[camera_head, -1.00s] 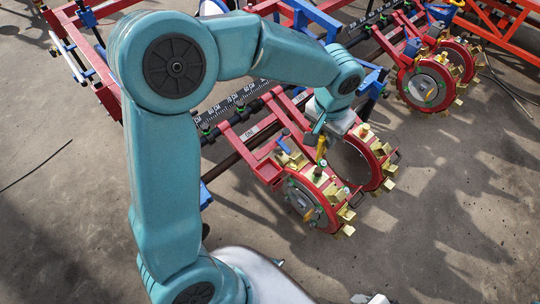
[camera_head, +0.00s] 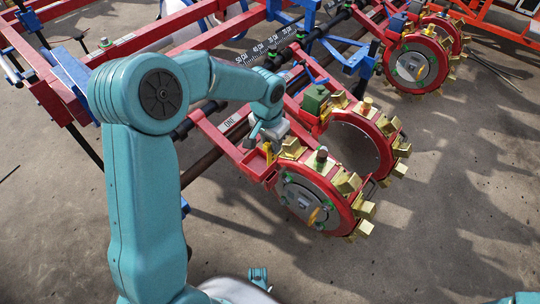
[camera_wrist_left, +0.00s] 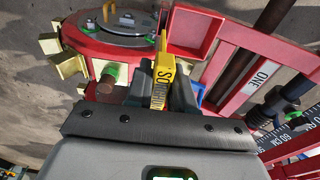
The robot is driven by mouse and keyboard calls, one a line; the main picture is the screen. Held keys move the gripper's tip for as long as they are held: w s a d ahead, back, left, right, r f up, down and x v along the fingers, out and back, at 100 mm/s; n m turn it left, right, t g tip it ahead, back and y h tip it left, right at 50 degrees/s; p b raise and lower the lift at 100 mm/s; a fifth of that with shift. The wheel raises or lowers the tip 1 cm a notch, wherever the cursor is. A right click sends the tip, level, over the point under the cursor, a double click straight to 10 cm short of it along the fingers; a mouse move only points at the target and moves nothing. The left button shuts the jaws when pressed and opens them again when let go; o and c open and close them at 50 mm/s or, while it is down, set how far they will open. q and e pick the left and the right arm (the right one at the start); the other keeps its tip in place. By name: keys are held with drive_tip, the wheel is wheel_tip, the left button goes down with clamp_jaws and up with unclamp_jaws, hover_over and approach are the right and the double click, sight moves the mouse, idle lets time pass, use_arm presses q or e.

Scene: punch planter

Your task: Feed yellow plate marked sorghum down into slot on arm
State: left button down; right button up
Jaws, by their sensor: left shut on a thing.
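My left gripper (camera_head: 266,143) is shut on the yellow plate (camera_head: 269,153), just above the red arm marked ONE (camera_head: 228,124). In the left wrist view the plate (camera_wrist_left: 163,82) stands upright between the dark fingers (camera_wrist_left: 157,95), with part of the word SORGHUM showing. The red arm with its ONE label (camera_wrist_left: 262,77) lies right of the plate there. The slot and the plate's lower end are hidden by the gripper, so I cannot tell whether the plate is in it.
A red punch wheel with brass cups (camera_head: 310,195) stands close below the gripper, and a second wheel (camera_head: 366,140) is behind it. A green block (camera_head: 315,98) sits near the arm. Another wheel unit (camera_head: 415,63) stands farther back. Bare concrete (camera_head: 460,200) lies at right.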

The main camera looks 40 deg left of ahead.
sight(271, 162)
use_arm(q)
drive_tip(key=shift+a+f, duration=0.1)
idle(0.3)
drive_tip(key=shift+f+b, duration=2.05)
drive_tip(key=shift+f, duration=0.9)
drive_tip(key=shift+f, duration=0.2)
drive_tip(key=shift+f, duration=0.3)
drive_tip(key=shift+f+b, duration=1.25)
drive_tip(key=shift+f, duration=0.1)
drive_tip(key=c, duration=0.9)
unclamp_jaws()
